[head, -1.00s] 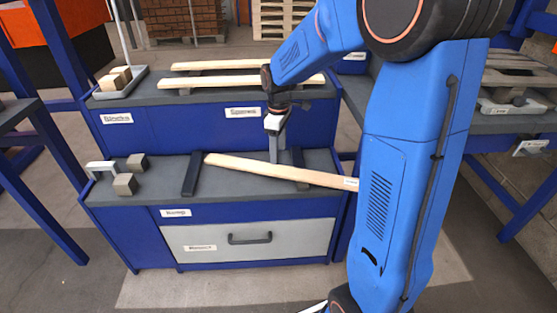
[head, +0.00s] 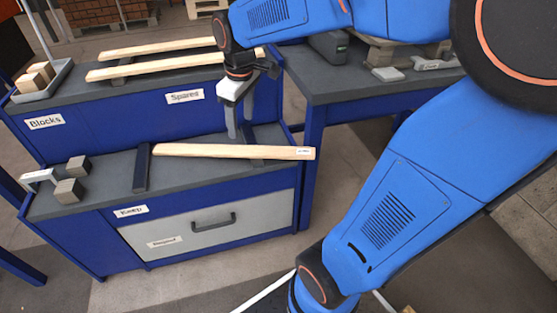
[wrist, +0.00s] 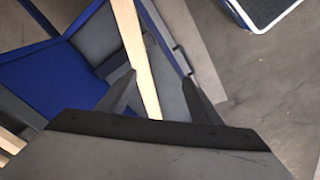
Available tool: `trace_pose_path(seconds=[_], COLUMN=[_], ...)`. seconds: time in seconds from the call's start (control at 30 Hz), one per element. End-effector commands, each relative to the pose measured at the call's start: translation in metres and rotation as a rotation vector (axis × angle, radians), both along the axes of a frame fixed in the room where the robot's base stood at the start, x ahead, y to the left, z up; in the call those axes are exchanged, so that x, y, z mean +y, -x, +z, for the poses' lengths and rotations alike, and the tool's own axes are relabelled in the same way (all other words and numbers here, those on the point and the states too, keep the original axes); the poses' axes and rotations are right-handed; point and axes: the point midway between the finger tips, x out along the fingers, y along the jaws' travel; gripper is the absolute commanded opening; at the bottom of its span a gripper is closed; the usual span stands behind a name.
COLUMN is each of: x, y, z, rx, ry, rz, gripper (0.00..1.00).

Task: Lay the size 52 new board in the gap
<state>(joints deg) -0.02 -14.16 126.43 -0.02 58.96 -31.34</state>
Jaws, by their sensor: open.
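A pale wooden board (head: 220,151) with a small white label near its right end lies across dark strips on the lower "Keep" shelf (head: 100,200). The label is too small to read. My gripper (head: 240,132) points down over the board's middle, fingers apart. In the wrist view the board (wrist: 137,50) runs between the two fingers of my gripper (wrist: 157,82). I cannot tell whether they touch it. Two more pale boards (head: 160,66) lie on the upper "Spares" shelf (head: 140,105). No gap is clearly visible.
Wooden blocks in a grey tray (head: 42,85) stand at the upper left. Grey-brown blocks (head: 70,190) and a white bracket (head: 38,177) sit on the lower shelf's left. A bench (head: 345,85) with grey pieces stands at the right. A grey drawer (head: 215,228) is below.

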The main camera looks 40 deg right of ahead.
Motion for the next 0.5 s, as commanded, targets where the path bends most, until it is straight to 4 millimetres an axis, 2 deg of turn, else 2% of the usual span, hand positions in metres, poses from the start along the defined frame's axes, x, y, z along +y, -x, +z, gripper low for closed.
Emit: trace_pose_path(seconds=[0.03,0.2,0.5], x=[0.0,0.0,0.0], y=[0.016,0.06,0.135], z=[0.004,0.01,0.005], rx=[-0.021,-0.077,-0.177], ry=[-0.006,-0.029,-0.088], rz=[-0.031,-0.149,-0.353], gripper=[0.59,0.59,0.59])
